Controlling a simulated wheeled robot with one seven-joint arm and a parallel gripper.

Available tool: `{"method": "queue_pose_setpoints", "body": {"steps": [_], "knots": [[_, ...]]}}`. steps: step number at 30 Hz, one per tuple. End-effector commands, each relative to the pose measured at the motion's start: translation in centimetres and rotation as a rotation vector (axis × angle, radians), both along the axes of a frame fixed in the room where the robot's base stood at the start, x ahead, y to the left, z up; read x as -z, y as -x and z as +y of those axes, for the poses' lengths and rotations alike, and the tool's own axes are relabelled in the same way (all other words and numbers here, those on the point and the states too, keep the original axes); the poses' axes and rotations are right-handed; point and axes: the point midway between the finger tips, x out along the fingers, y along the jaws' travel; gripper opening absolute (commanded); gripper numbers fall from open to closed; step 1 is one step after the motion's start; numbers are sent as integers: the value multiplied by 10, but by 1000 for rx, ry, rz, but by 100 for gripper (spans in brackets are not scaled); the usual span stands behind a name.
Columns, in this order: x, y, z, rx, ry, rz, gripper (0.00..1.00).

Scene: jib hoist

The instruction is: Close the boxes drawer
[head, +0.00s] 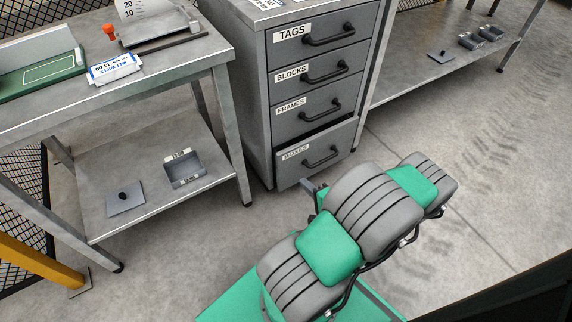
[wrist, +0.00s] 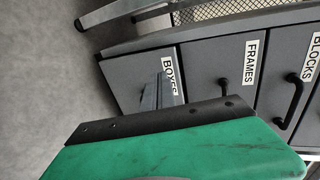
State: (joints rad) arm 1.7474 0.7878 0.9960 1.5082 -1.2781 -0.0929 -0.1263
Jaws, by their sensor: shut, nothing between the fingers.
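The boxes drawer (head: 318,154) is the bottom drawer of the grey cabinet. It stands partly out, with a dark gap above its front and a black bar handle (head: 320,158). In the wrist view the cabinet appears turned sideways, and the boxes drawer front (wrist: 128,82) is at the left end of the row. My gripper (head: 312,188) is low in front of the drawer, near its lower front edge. In the wrist view the grey fingers (wrist: 163,92) are shut and empty, partly covering the BOXES label. I cannot tell whether they touch the front.
The frames drawer (head: 307,114), blocks drawer (head: 318,73) and tags drawer (head: 312,39) above look closed. A metal workbench (head: 180,62) with a lower shelf stands on the left. Another low shelf (head: 415,75) is at the right. The floor right of the cabinet is clear.

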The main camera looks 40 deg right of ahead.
Motion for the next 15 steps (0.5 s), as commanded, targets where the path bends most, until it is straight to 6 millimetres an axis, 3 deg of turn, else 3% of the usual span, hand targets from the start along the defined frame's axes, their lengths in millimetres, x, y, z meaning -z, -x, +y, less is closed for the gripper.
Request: {"method": "queue_pose_setpoints", "body": {"steps": [15], "knots": [[32,-96,-19,-12,5,1,0]]}}
